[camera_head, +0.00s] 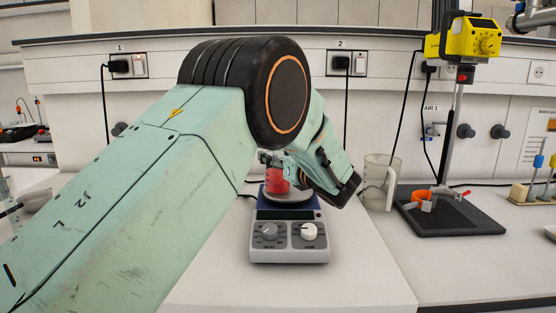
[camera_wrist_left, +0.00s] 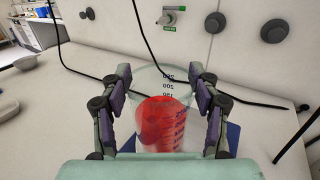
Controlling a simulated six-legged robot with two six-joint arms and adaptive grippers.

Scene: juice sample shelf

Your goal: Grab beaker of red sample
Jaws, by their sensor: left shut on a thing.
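A clear beaker of red sample (camera_head: 277,180) stands at the hot plate stirrer (camera_head: 290,228) in the head view, partly hidden by my left arm and gripper. In the left wrist view the beaker (camera_wrist_left: 163,122) is upright, with dark volume marks and red liquid in its lower part. My left gripper (camera_wrist_left: 162,112) has its two fingers on either side of the beaker and is shut on it. In the head view the left gripper (camera_head: 284,165) is at the beaker, partly covered by its own wrist. I cannot tell whether the beaker touches the plate. My right gripper is out of view.
An empty clear jug (camera_head: 379,182) stands right of the stirrer. Further right is a yellow overhead stirrer (camera_head: 464,40) on a stand with a dark base (camera_head: 440,222). Cables hang from the wall sockets. The bench front right of the stirrer is clear.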

